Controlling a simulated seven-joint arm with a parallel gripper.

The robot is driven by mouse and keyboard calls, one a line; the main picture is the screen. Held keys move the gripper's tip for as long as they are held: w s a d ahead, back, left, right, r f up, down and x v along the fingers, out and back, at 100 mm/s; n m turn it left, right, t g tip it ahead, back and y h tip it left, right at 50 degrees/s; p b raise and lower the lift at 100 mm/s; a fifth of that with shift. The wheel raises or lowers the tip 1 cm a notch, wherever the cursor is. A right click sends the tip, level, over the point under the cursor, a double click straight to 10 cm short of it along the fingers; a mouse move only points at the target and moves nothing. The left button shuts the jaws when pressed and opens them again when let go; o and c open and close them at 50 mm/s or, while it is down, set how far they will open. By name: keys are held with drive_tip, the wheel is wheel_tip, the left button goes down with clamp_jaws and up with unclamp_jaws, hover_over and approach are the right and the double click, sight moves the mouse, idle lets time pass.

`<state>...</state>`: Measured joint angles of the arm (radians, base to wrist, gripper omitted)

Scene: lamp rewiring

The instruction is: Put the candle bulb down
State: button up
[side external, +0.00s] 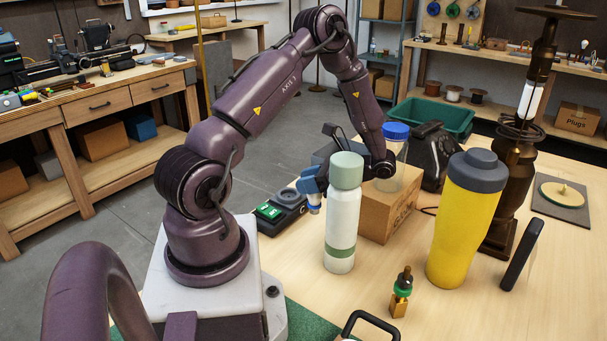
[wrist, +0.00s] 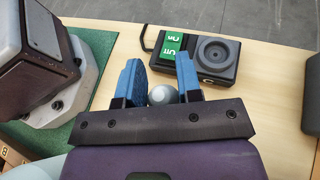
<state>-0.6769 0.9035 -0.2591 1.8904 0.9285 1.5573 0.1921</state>
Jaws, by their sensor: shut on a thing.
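My gripper (side external: 311,186) has blue fingers and hangs low over the table behind the mint bottle. I cannot tell whether the bulb touches the table. A dark tester (side external: 282,210) with a green label and a round recess lies just left of the gripper; in the wrist view it is beyond the fingertips (wrist: 203,59).
The mint bottle (side external: 344,215) stands close in front of the gripper. A cardboard box (side external: 388,208) and a blue-lidded jar (side external: 397,145) are to its right.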

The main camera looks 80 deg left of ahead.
drive_tip(key=shift+f, duration=2.65)
drive_tip(key=shift+f, duration=0.6)
drive_tip(key=o, duration=1)
